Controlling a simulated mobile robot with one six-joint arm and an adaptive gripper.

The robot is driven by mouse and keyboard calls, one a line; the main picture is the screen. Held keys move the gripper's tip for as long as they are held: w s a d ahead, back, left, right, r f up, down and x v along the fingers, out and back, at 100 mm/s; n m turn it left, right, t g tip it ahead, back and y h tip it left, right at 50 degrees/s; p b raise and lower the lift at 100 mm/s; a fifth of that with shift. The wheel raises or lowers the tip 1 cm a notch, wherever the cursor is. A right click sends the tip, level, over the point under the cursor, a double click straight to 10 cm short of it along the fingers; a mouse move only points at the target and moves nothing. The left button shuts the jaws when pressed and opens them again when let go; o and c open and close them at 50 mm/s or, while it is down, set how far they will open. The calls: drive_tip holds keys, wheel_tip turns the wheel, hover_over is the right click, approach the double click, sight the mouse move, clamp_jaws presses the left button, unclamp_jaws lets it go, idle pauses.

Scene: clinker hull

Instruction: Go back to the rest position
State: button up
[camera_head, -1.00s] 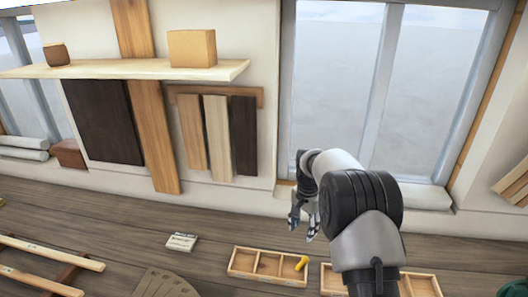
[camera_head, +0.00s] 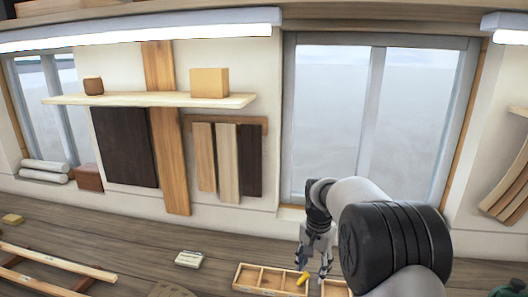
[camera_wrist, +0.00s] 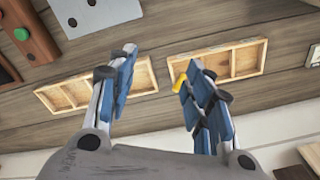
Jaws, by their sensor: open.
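My gripper (camera_head: 314,268) is open and empty, with its fingers pointing down over the bench. It also shows in the wrist view (camera_wrist: 160,100), where its two blue-padded fingers stand well apart. In the head view it is in front of a wooden compartment tray (camera_head: 246,277); a yellow piece (camera_head: 302,278) lies at that tray's right end. In the wrist view the yellow piece (camera_wrist: 179,85) is at the edge of one tray (camera_wrist: 232,48), beside the right finger. My arm hides part of the second tray (camera_head: 335,288).
A small pale box (camera_head: 189,258) lies on the bench (camera_head: 130,235) left of the tray. Wooden rails (camera_head: 60,262) lie at the far left. A shelf (camera_head: 150,100) with two blocks juts from the wall. Windows are behind my arm. The air around my gripper looks clear.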

drive_tip(key=s+r+n+t+b, duration=0.1)
drive_tip(key=s+r+n+b, duration=0.3)
drive_tip(key=s, duration=0.6)
drive_tip(key=s+r+t+b, duration=0.1)
drive_tip(key=s+r+b, duration=0.2)
drive_tip(key=s+r, duration=0.5)
drive_tip(key=s+f+n+b, duration=0.1)
drive_tip(key=s+f, duration=0.2)
drive_tip(key=s, duration=0.3)
drive_tip(key=s+f+n+t+b, duration=0.1)
drive_tip(key=s+f+b, duration=0.1)
drive_tip(key=s, duration=0.5)
drive_tip(key=s+f+n+t+b, duration=0.1)
drive_tip(key=s+f, duration=0.4)
drive_tip(key=s, duration=0.1)
drive_tip(key=shift+s+n, duration=0.4)
